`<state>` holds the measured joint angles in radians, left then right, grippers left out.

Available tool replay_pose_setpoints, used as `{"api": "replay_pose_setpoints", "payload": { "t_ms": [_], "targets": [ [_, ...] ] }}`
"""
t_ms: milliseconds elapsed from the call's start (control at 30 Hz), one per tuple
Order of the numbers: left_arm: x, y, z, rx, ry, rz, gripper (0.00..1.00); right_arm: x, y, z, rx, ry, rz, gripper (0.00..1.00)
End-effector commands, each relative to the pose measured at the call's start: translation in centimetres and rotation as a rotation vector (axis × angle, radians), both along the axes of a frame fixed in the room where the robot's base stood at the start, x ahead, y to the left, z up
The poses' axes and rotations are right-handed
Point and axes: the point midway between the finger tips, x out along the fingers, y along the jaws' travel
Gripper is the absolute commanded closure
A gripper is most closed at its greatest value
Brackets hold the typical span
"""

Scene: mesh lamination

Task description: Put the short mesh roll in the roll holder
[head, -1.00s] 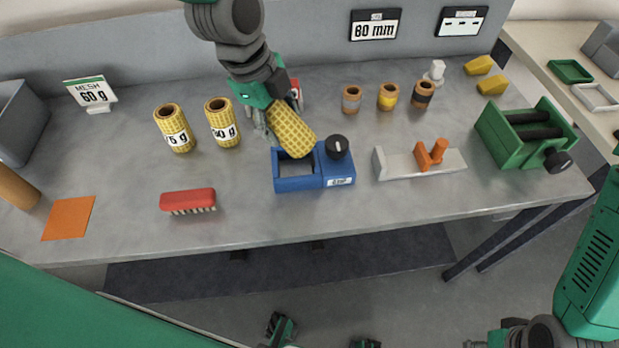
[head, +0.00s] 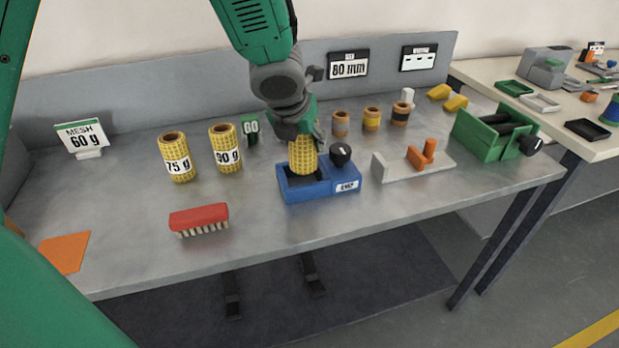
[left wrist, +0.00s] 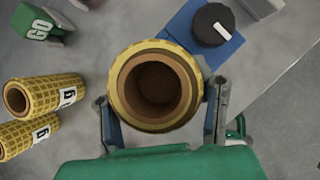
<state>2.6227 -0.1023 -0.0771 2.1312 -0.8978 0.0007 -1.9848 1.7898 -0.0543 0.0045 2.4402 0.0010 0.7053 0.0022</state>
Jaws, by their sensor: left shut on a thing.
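My left gripper (head: 300,134) is shut on the yellow short mesh roll (head: 303,156) and holds it upright. The roll's lower end is over or just inside the open tray of the blue roll holder (head: 297,194); I cannot tell whether it touches the bottom. In the left wrist view the roll's brown open core (left wrist: 155,86) faces the camera, between the two fingers (left wrist: 162,120). The roll hides part of the holder there, and its black knob (left wrist: 212,24) shows at the upper right. My right gripper is not in view.
Two labelled yellow rolls, 75 g (head: 177,158) and 90 g (head: 225,149), stand to the left. A green GO block (head: 250,129) is behind. A red brush (head: 199,219) lies at the front left. A grey fixture with orange parts (head: 413,164) is to the right.

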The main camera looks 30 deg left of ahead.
Motion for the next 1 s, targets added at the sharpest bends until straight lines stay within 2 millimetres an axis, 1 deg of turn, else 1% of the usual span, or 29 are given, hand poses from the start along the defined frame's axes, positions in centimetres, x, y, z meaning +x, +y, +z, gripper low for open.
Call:
{"api": "replay_pose_setpoints", "payload": {
  "t_ms": [33, 267, 400, 467, 733, 833, 867, 900, 1000],
  "targets": [
    [0.0, 0.1, -1.1, 0.002, -0.002, 0.001, 0.98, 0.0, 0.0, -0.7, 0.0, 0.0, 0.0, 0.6],
    [-0.1, -0.1, -2.6, 0.001, -0.003, 0.003, 0.98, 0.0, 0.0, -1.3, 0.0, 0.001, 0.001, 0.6],
    [-0.1, -0.2, -4.8, 0.004, 0.0, 0.002, 0.98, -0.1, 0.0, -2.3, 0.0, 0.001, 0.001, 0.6],
    [-0.1, -0.3, -5.4, 0.002, -0.002, 0.001, 0.98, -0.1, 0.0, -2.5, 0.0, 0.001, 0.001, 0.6],
    [-0.1, -0.1, -5.4, -0.001, -0.003, 0.003, 0.98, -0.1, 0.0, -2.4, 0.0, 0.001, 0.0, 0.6],
    [-0.1, -0.1, -5.8, -0.001, -0.003, 0.003, 0.98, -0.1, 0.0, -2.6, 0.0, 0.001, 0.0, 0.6],
    [-0.1, -0.1, -5.8, -0.001, -0.002, 0.003, 0.4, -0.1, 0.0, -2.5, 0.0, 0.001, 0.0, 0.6],
    [-0.1, -0.1, -5.7, -0.001, -0.002, 0.003, 0.3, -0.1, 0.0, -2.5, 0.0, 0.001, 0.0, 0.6],
    [-0.1, -0.1, -5.7, 0.0, -0.002, 0.003, 0.3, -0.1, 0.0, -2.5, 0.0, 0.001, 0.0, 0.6]
  ]
}}
